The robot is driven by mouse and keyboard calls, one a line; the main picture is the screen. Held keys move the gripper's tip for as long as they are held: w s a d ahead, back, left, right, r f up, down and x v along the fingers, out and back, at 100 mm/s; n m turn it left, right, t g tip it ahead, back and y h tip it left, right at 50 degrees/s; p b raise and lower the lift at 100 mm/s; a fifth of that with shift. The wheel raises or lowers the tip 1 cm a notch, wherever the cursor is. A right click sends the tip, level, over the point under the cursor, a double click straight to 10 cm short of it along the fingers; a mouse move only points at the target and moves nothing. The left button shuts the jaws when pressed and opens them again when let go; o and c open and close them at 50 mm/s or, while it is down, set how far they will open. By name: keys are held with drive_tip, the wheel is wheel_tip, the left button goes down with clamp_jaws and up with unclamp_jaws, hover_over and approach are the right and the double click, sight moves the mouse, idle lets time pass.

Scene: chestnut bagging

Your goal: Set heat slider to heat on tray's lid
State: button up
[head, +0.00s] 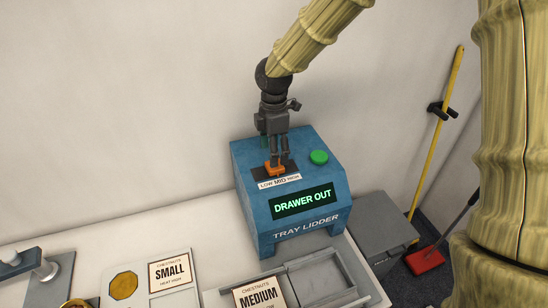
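The blue tray lidder (297,214) stands against the wall, and its green display (303,201) reads DRAWER OUT. The orange heat slider (275,168) sits in a dark slot on its sloped top, above a LOW MID HIGH label (279,182). It appears near the middle of the label. My gripper (279,157) points down, with its fingertips at the slider. I cannot tell if they grip it. A card marked CHESTNUTS MEDIUM (258,293) lies at the front; its cut-off lower line seems to read LOW. Another card, CHESTNUTS SMALL (171,271), reads HEAT HIGH.
A green button (318,157) is right of the slider. The grey drawer frame (328,277) extends in front of the lidder. A grey box (381,222) stands to its right, with a yellow-handled broom (438,135) and red dustpan (425,260) beyond.

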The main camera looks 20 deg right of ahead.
drive_tip(key=f, duration=0.1)
drive_tip(key=f+p, duration=0.1)
drive_tip(key=shift+s+f, duration=0.3)
drive_tip(key=shift+s, duration=0.1)
drive_tip(key=shift+w+f, duration=0.15)
drive_tip(key=shift+f, duration=0.7)
drive_tip(key=shift+c, duration=0.4)
